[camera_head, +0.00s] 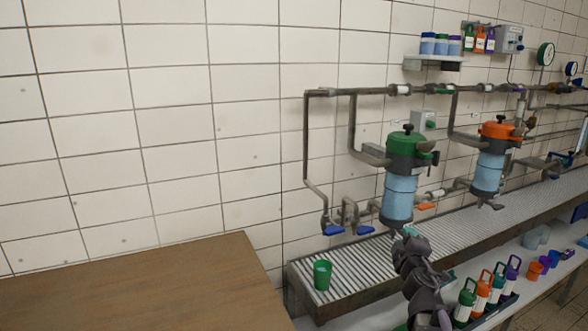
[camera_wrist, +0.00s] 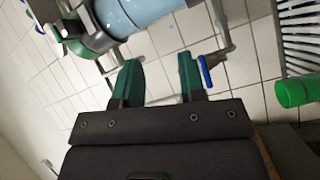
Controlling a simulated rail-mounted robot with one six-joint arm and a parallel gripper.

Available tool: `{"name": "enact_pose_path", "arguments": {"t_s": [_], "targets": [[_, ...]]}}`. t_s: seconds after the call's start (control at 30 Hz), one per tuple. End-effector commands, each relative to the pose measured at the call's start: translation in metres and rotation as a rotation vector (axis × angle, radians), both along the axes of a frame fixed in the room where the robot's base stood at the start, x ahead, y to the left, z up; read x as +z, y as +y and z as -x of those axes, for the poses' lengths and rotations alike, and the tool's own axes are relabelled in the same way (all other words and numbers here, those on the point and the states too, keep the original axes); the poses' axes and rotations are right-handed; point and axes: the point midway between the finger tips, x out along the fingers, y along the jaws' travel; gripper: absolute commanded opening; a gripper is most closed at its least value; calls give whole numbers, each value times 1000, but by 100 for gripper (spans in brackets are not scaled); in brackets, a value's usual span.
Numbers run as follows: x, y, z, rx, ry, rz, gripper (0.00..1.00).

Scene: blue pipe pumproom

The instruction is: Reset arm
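My gripper (camera_head: 409,232) is at the end of my arm in the head view, just below the blue filter housing with the green cap (camera_head: 399,188). In the wrist view the two green fingers of my gripper (camera_wrist: 161,70) stand apart with nothing between them. The blue housing shows above the left finger in the wrist view (camera_wrist: 130,14). A gap shows between my fingertips and the housing there, though I cannot tell its depth.
A green cup (camera_head: 322,274) stands on the ribbed metal drainboard (camera_head: 345,262). Blue-handled taps (camera_head: 334,230) are above it. An orange-capped housing (camera_head: 489,165) hangs to the right. Handled bottles (camera_head: 483,290) stand lower right. A bare wooden tabletop (camera_head: 140,285) is at left.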

Motion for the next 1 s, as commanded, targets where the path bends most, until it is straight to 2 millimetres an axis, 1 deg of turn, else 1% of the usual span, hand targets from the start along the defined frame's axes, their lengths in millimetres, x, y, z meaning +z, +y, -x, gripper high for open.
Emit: {"name": "enact_pose_path", "arguments": {"t_s": [0.03,0.07,0.1,0.17,0.2,0.23,0.27,0.3,0.37,0.4,0.47,0.5,0.57,0.6,0.67,0.7,0.73,0.8,0.9,1.0], "targets": [[-6,-14,7,-94,17,-72,37],[-11,-23,12,-164,35,-126,37],[-22,-34,21,-262,68,-210,37],[-44,-45,40,-412,143,-351,37],[-63,-48,55,-514,214,-453,37],[-78,-46,69,-587,277,-531,37],[-94,-41,83,-654,350,-610,37],[-115,-29,103,-735,458,-708,37],[-140,-5,132,-823,625,-831,37],[-152,13,149,-863,731,-896,37],[-164,40,173,-901,885,-972,37],[-170,58,188,-916,981,-1013,37],[-174,85,208,-918,1117,-1060,37],[-175,103,220,-908,1198,-1085,37],[-175,135,232,-847,1266,-1092,37],[-153,140,228,-837,1267,-1077,37],[-136,137,227,-843,1263,-1079,37],[-112,136,227,-844,1260,-1081,37],[-79,136,227,-845,1259,-1080,37],[-52,135,226,-845,1257,-1079,37]]}}
